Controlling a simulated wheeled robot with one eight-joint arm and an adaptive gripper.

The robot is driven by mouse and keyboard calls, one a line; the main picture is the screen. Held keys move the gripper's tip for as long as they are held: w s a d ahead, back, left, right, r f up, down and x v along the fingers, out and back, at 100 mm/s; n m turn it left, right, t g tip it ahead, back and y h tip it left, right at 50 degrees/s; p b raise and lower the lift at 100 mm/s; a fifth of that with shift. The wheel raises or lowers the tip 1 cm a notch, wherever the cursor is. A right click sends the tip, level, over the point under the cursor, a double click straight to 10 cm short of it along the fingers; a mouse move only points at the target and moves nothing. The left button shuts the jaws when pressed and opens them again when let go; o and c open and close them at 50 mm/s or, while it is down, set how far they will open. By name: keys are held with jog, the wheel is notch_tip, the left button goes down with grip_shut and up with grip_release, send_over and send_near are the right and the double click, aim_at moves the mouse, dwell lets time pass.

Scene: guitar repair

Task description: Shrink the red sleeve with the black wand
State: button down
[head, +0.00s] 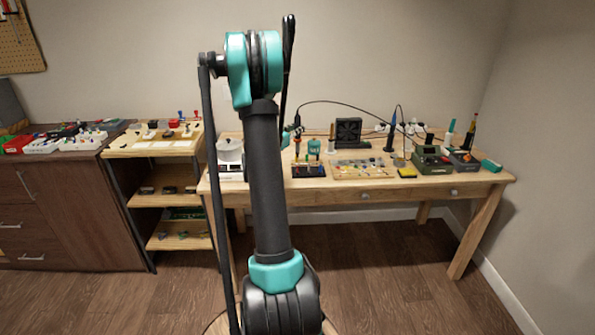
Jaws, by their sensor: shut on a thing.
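My gripper (291,134) shows small just right of my arm, over the left part of the wooden workbench (350,205); my arm hides much of it. It is shut on what looks like the black wand (298,125), which stands roughly upright with a black cable curving from its top to the right. The wand's tip is too small to make out. I cannot pick out the red sleeve for sure; small reddish parts show below the wand, near a teal item (314,147).
The bench holds a component board (362,170), a black fan box (348,131), a green device (432,160), a yellow block (407,173) and a white-topped device (231,157). A shelf unit (165,198) and dark cabinet (75,205) stand left. Floor before the bench is clear.

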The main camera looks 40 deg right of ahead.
aim_at(297, 116)
notch_tip(297, 116, up, 9)
jog(key=shift+f, duration=0.1)
dwell(0.3)
dwell(0.6)
jog(key=w+a+f+n+t+y, duration=0.4)
jog(key=w+a, duration=0.3)
jog(key=a, duration=0.3)
jog(key=w+a+f+n+t+y, duration=0.4)
jog(key=w+a, duration=0.3)
jog(key=a, duration=0.4)
jog(key=w+a+f+n+t+y, duration=0.1)
jog(key=a+f+n+t+y, duration=0.1)
jog(key=a, duration=0.9)
jog(key=w+a+f+n+t+y, duration=0.1)
jog(key=a+f+n+y, duration=0.2)
jog(key=a+y, duration=0.4)
jog(key=a+n, duration=0.1)
jog(key=a, duration=0.3)
jog(key=shift+a+f+t, duration=0.25)
jog(key=shift+f+t, duration=0.1)
jog(key=shift+t, duration=0.05)
jog(key=shift+d, duration=0.1)
